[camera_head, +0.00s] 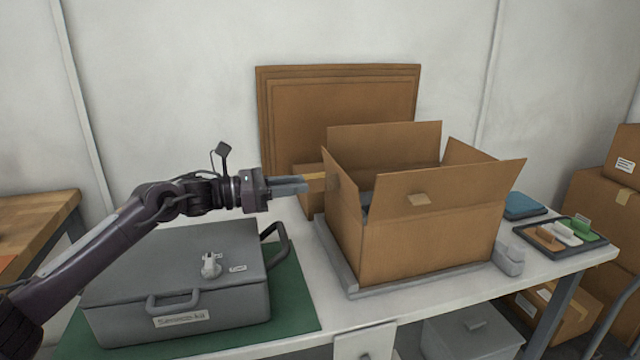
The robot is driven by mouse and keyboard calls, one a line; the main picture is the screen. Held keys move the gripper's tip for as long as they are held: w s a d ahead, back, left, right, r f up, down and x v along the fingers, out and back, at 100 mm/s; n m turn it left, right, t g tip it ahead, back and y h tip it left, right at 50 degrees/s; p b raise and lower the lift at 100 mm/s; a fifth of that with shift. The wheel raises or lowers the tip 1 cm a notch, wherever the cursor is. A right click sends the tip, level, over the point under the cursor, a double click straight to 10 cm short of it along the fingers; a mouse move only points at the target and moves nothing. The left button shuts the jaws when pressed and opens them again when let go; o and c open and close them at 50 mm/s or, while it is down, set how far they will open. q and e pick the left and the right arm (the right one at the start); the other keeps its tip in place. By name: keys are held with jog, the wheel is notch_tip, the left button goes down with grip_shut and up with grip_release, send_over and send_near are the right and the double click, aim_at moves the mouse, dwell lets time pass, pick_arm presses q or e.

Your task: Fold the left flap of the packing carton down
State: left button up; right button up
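The brown packing carton (425,245) stands open on the table. Its left flap (346,200) stands about upright, in line with the left wall. The back flap (385,145) is upright; the right flap (465,155) and the front flap (455,188) lean outward. My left gripper (303,184) is to the left of the carton, pointing right at about the height of the left flap. Its fingers look close together with nothing visible between them. A small gap seems to separate the fingertips from the flap. My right gripper is not in view.
A grey case (180,290) with handles lies on a green mat (293,295) below my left arm. Flat cardboard sheets (340,95) lean on the wall, with a smaller box (308,190) in front. A tray of small parts (555,236) and a blue item (522,204) are right of the carton.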

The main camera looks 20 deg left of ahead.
aim_at(334, 181)
pick_arm(q)
jog(key=x, duration=0.6)
jog(key=shift+a+p, duration=0.1)
jog(key=shift+p, duration=0.25)
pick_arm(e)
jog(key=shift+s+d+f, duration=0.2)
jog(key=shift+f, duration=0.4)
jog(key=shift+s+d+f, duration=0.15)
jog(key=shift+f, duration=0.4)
pick_arm(q)
grip_shut()
